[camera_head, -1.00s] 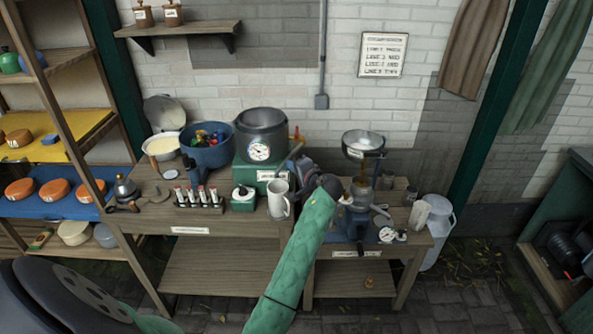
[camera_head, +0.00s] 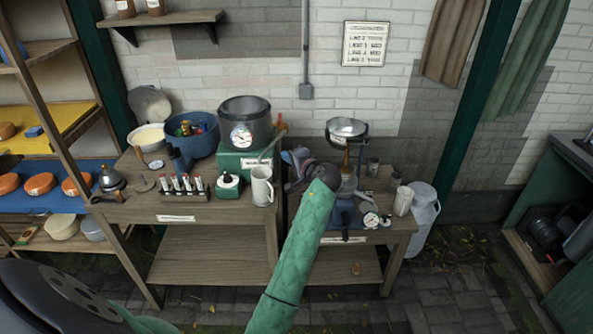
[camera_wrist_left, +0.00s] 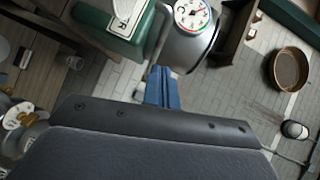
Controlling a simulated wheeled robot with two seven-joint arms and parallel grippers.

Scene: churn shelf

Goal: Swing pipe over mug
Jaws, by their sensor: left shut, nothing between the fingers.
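The white mug (camera_head: 262,188) stands upright on the left bench, in front of the green block (camera_head: 236,161) under the grey pot (camera_head: 245,125). A thin grey pipe-like bar (camera_head: 271,147) slants beside the pot, above and behind the mug; how it joins the pot is unclear. My left gripper (camera_head: 293,160) is to the right of the mug and of this bar, apart from the mug. Its blue fingers (camera_wrist_left: 162,86) are shut and empty in the left wrist view, close to a steel vessel with a dial (camera_wrist_left: 190,35). My right gripper is out of view.
A separator-like device with a metal bowl (camera_head: 346,130) stands on the right bench, close to my left wrist. A rack of tubes (camera_head: 183,188) and a blue tub (camera_head: 192,133) stand left of the mug. A milk can (camera_head: 424,215) stands at the right.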

